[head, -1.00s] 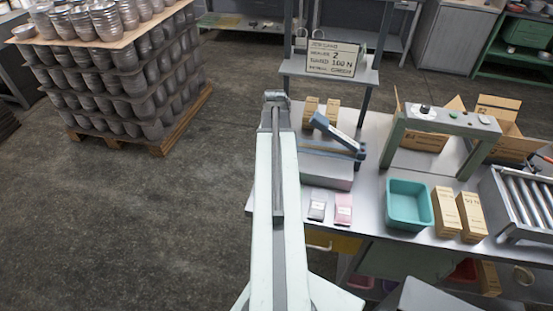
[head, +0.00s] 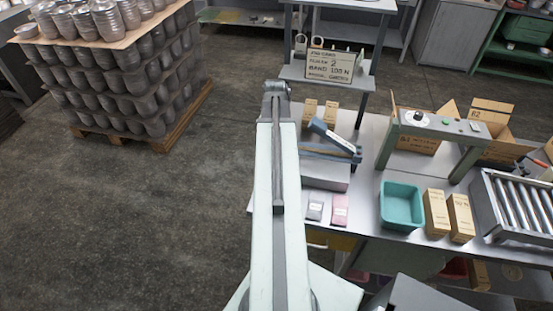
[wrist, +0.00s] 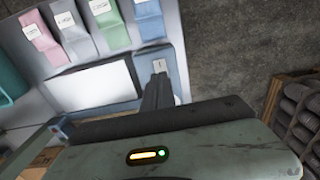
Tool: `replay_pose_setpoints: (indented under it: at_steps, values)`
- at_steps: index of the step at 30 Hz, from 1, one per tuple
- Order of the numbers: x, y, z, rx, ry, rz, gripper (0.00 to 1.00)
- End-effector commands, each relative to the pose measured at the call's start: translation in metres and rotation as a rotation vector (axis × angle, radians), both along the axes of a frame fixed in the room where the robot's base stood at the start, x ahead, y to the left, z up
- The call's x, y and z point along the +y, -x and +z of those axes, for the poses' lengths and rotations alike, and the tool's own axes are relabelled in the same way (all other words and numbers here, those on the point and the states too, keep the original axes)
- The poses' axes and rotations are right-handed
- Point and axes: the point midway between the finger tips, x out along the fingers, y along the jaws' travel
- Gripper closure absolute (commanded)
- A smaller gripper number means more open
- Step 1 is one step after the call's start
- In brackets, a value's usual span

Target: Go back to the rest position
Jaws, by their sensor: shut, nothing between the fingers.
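My arm stretches away from me up the middle of the head view. My gripper (head: 275,88) is at its far end, small and dark, in the air beside the left edge of the bench. In the wrist view my gripper (wrist: 158,90) is a narrow dark shape with its fingers together and nothing seen between them. Below it in that view is my own grey-green housing with a lit amber and green indicator. The rest position itself is not marked in either view.
The bench (head: 381,170) holds a teal bin (head: 402,205), tan boxes (head: 437,212), a grey packet (head: 314,207) and a pink packet (head: 340,210). A pallet of metal pots (head: 120,95) stands at the left. The floor (head: 150,220) between is clear.

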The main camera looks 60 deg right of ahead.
Motion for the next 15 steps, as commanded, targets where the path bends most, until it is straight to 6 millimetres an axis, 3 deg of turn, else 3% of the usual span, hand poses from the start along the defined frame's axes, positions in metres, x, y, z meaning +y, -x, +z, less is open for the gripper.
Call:
replay_pose_setpoints:
  at_steps: [10,13,15]
  values:
    - [0.003,-0.005,-0.002,0.0,0.0,0.009,1.0]
    - [0.025,-0.037,-0.011,-0.001,0.0,0.075,1.0]
    - [0.056,-0.075,-0.02,-0.001,0.0,0.16,1.0]
